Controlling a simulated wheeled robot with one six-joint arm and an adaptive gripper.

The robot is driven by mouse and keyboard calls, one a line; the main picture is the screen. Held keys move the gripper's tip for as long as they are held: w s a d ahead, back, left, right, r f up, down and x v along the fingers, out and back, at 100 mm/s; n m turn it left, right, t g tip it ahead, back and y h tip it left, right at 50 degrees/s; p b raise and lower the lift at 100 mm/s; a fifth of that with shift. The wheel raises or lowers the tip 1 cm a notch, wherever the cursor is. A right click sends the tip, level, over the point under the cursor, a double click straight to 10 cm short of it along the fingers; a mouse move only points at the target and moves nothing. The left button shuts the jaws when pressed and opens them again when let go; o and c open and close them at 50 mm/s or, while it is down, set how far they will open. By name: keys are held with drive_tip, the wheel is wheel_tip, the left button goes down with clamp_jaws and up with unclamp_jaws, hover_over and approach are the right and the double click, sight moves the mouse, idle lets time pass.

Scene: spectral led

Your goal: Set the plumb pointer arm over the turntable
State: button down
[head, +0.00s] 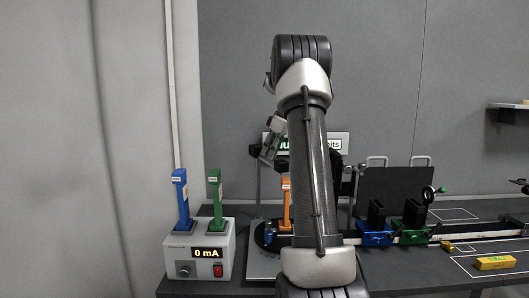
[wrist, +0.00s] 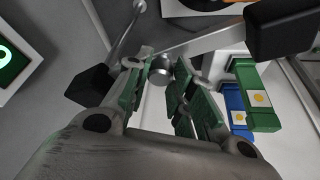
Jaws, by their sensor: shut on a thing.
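My gripper (wrist: 160,80) is shut on a small silver knob (wrist: 160,69) in the wrist view. A thin grey bar (wrist: 205,39), which looks like the pointer arm, runs from beside the knob to a black block (wrist: 285,28) at upper right. In the head view my gripper (head: 270,150) is tilted, above the black turntable (head: 262,236), and my arm hides much of it. An orange-handled piece (head: 286,204) stands upright at the turntable. I cannot tell how the bar is mounted or where the pointer's tip is.
A white supply box (head: 200,252) reading 0 mA stands left, with blue (head: 181,200) and green (head: 215,196) upright handles. Right are a black panel (head: 395,190), blue (head: 375,238) and green (head: 413,236) carriages on a rail, and a yellow block (head: 495,263).

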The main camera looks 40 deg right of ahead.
drive_tip(key=shift+d+r+n, duration=0.1)
drive_tip(key=shift+d+n, duration=0.3)
drive_tip(key=shift+d, duration=0.05)
drive_tip(key=c, duration=1.2)
unclamp_jaws()
drive_tip(key=shift+s, duration=0.1)
drive_tip(key=v, duration=1.2)
drive_tip(key=shift+d, duration=0.25)
